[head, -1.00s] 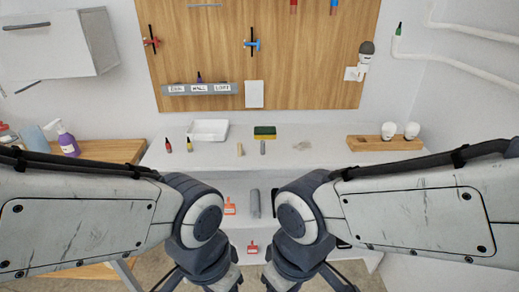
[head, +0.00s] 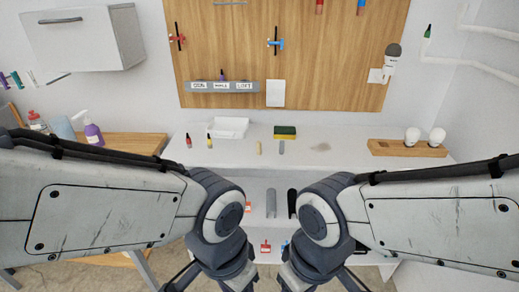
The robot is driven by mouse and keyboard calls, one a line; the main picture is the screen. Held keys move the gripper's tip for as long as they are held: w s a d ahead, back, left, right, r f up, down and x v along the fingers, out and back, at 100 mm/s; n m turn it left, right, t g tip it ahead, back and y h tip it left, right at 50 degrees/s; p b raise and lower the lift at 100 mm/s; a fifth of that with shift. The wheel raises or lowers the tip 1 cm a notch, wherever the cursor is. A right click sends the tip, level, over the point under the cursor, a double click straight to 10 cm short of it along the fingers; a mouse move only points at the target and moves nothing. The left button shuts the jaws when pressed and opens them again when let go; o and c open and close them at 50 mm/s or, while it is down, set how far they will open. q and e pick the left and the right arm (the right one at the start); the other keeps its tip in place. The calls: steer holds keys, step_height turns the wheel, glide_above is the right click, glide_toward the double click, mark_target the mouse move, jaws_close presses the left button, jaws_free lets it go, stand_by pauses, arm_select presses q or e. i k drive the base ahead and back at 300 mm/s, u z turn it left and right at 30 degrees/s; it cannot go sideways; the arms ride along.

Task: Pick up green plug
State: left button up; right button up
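A small dark green plug (head: 428,31) stands upright at the upper right, by the white pipe on the right wall. It is small, and how it is held there I cannot tell. My left and right arms come in from both sides and bend down at the middle bottom. Dark parts at the arm ends show at the bottom edge, but the fingertips are cut off. Both arm ends are far below the green plug and apart from it.
The white worktop (head: 340,162) holds a red plug (head: 188,141), yellow plug (head: 209,141), white tray (head: 229,133), sponge (head: 285,132) and wooden bulb holder (head: 385,148). A pegboard (head: 330,60) with tools hangs behind. A purple spray bottle (head: 93,132) stands left. The worktop's middle front is clear.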

mark_target(427, 35)
steer(key=z, duration=0.35)
steer(key=k, duration=0.5)
steer(key=z, duration=1.4)
steer(key=i, duration=0.75)
steer(key=u, duration=0.5)
steer(key=i, duration=0.8)
steer(key=u, duration=0.75)
steer(key=k, duration=0.45)
steer(key=z, duration=0.1)
